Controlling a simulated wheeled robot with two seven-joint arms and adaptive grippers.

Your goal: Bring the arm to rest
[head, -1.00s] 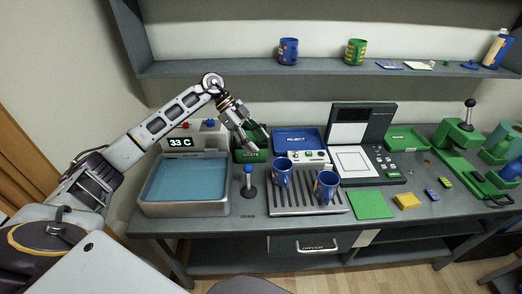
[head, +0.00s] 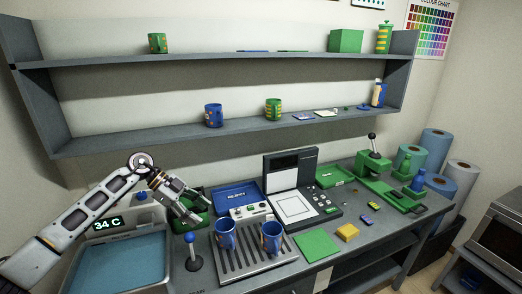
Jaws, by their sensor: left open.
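My left arm comes in from the left in the head view. My left gripper (head: 186,212) is open and empty, above the bench between the water bath and the reject tray. It hides part of the green waste bin (head: 202,202). Two blue mugs, a left one (head: 226,234) and a right one (head: 271,237), stand upright on the ribbed grey rack (head: 250,262). The gripper is apart from both mugs. My right gripper is not in view.
A water bath (head: 120,262) reading 34 C stands at left, with a blue-knobbed lever (head: 193,252) beside it. Shelves (head: 230,135) hang above.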

